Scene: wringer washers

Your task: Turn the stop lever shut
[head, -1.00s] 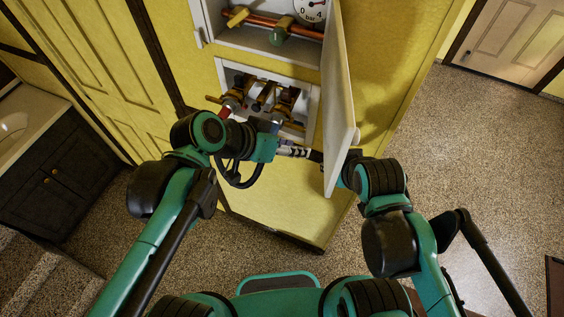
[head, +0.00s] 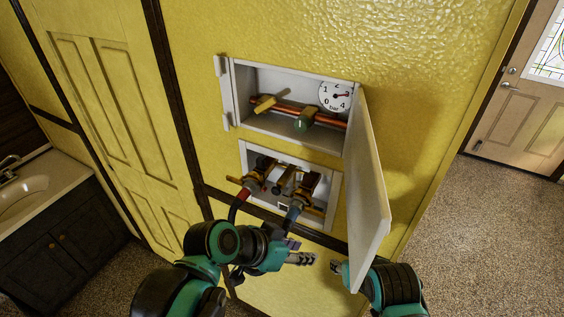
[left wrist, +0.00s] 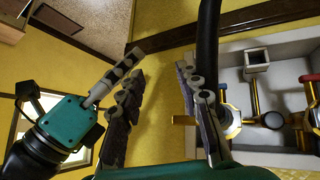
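A yellow lever (head: 264,104) sits at the left of the copper pipe (head: 322,120) in the open upper wall box, slanting across the pipe. It looks like the stop lever. A round green knob (head: 305,119) is on the same pipe, right of it. My left gripper (head: 298,251) is below the lower recess, well below the lever. Its fingers stand apart and empty in the left wrist view (left wrist: 162,110). My right gripper (head: 337,267) is near the lower edge of the door, partly hidden; one finger shows in the left wrist view.
The white door (head: 367,190) hangs open at the box's right. A dial gauge (head: 336,96) is at the pipe's right end. The lower recess (head: 243,158) holds brass taps with a red hose (head: 238,206) and a blue hose (head: 293,215). A sink counter (head: 68,181) is far left.

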